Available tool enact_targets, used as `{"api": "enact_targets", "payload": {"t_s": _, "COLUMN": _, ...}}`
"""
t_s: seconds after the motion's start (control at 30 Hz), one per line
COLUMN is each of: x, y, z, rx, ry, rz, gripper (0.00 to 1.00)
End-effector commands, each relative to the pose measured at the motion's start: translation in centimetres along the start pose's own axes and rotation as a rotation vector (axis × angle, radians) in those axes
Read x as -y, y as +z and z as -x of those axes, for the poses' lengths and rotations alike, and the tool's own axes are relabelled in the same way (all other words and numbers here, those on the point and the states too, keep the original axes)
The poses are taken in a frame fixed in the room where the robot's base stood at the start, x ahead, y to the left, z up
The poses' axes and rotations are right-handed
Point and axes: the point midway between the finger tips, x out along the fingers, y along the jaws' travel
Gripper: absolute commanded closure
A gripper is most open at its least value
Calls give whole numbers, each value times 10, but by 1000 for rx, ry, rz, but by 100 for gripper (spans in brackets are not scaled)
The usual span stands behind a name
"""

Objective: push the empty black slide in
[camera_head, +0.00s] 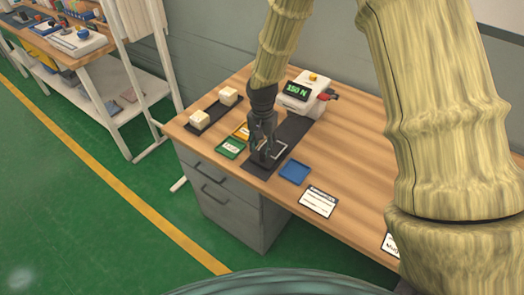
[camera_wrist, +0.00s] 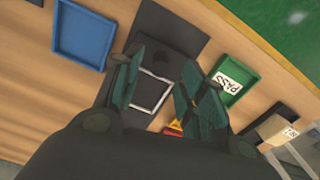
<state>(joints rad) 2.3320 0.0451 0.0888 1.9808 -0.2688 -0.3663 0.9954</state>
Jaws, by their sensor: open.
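The black slide (camera_head: 257,167) lies on the wooden table in front of the tester (camera_head: 300,94), whose display reads 150 N. A pale square outline on it shows no block inside, in the wrist view too, where the black slide (camera_wrist: 166,27) extends past my fingers. My gripper (camera_head: 262,148) points down over the slide's front part. In the wrist view my gripper (camera_wrist: 157,72) has its two fingers apart, one on each side of the outlined square, with nothing between them. I cannot tell whether the fingers touch the slide.
A blue tray (camera_head: 295,172) lies right of the slide. Farther left, a black tray (camera_head: 209,115) holds two cream blocks. A label card (camera_head: 318,203) lies near the front edge.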

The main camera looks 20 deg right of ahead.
Motion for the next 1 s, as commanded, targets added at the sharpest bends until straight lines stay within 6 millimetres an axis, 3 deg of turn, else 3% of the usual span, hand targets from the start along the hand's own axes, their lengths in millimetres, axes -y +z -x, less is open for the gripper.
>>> {"api": "enact_targets", "payload": {"t_s": 0.33, "x": 1, "y": 1, "z": -31, "rx": 1, "ry": 1, "rz": 3, "gripper": 59}}
{"api": "enact_targets", "payload": {"t_s": 0.77, "x": 2, "y": 1, "z": -38, "rx": 0, "ry": 0, "rz": 3, "gripper": 59}}
{"api": "enact_targets", "payload": {"t_s": 1.0, "x": 2, "y": 1, "z": -38, "rx": 0, "ry": 0, "rz": 3, "gripper": 99}}
